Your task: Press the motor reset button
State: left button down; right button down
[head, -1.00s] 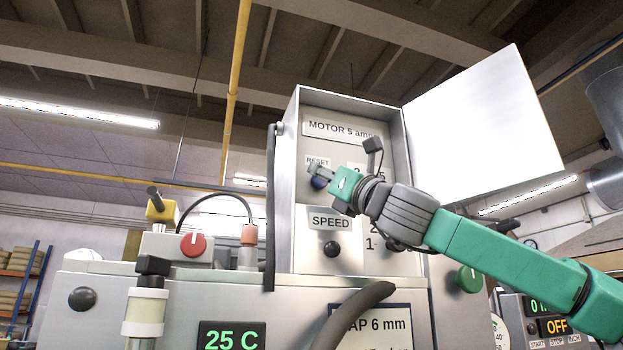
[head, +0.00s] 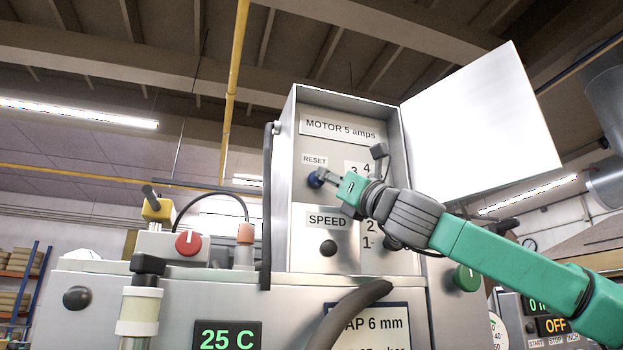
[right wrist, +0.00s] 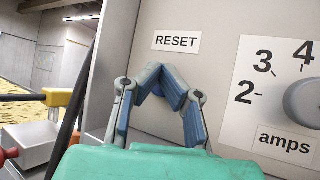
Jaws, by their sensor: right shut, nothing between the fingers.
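The motor box (head: 294,240) stands open, with a panel marked MOTOR 5 amps. The round blue reset button (head: 313,181) sits just under the RESET label (head: 315,160), which also shows in the right wrist view (right wrist: 176,41). My right gripper (head: 322,175) reaches in from the right and is shut and empty. Its fingertips are at the button in the head view and partly cover it. In the right wrist view the closed fingertips (right wrist: 157,76) lie below the RESET label and hide most of the button. I cannot tell whether they touch it. My left gripper is out of view.
The open box door (head: 485,135) stands at the right. The amps dial (right wrist: 304,99) is right of the fingers in the right wrist view. The SPEED panel (head: 327,221) with a dark knob is below. A red knob (head: 189,243) and a yellow-topped lever (head: 158,208) are at the left.

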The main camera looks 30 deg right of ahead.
jog(key=shift+w+d+f, duration=0.1)
jog(key=shift+d, duration=0.55)
jog(key=shift+w+d+f, duration=0.1)
jog(key=shift+d, duration=0.5)
jog(key=shift+w+a+r, duration=0.15)
jog(key=shift+a, duration=0.7)
jog(key=shift+d, duration=0.35)
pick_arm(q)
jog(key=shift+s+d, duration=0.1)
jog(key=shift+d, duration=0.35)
pick_arm(e)
jog(key=shift+w, duration=0.1)
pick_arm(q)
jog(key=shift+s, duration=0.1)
pick_arm(e)
jog(key=shift+w, duration=0.1)
